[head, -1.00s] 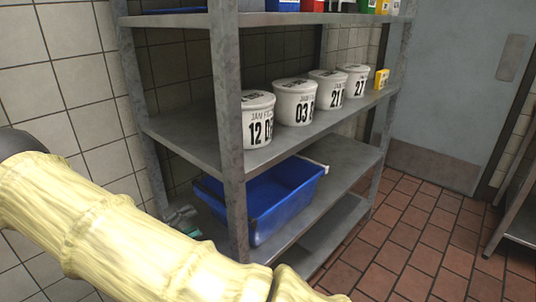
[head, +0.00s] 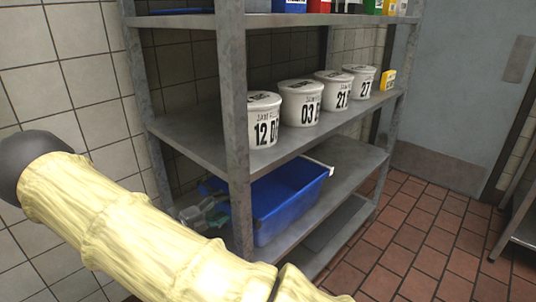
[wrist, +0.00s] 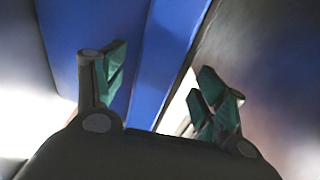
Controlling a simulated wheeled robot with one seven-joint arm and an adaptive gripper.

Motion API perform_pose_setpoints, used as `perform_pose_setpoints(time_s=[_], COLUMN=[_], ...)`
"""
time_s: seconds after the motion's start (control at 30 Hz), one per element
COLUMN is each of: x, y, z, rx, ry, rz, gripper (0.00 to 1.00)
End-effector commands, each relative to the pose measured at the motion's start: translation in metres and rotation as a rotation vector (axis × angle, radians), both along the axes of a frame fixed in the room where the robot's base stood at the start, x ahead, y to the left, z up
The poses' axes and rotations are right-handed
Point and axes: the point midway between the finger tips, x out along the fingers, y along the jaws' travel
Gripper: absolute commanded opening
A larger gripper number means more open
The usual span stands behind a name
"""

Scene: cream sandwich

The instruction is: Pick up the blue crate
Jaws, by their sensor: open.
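The blue crate (head: 290,205) sits on the lower shelf of the metal rack, its left end partly hidden behind the rack's front post. My gripper (head: 205,212), grey with green pads, shows at the crate's left end, low beside that post. In the wrist view my gripper (wrist: 160,92) is open, with its green-padded fingers spread. The blue crate's wall (wrist: 170,50) fills the upper middle there; the left finger lies in front of blue and the right finger is past its right edge. I cannot tell whether either finger touches it.
The rack's grey front post (head: 237,150) stands close to my gripper. The middle shelf (head: 190,140) above the crate carries white tubs (head: 301,103) and a small yellow box (head: 388,80). A tiled wall is at the left; the red tiled floor (head: 430,240) at the right is clear.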

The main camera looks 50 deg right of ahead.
Motion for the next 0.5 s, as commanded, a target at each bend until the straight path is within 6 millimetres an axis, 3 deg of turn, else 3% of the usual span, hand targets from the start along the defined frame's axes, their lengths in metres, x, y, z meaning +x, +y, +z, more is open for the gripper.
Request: perform_pose_setpoints(time_s=[0.27, 0.5], x=[-0.0009, -0.0008], y=[-0.0040, -0.0037], z=[0.0002, 0.0002], rx=[0.000, 0.000], ry=[-0.001, -0.001], rz=[0.000, 0.000], gripper=[0.70, 0.26])
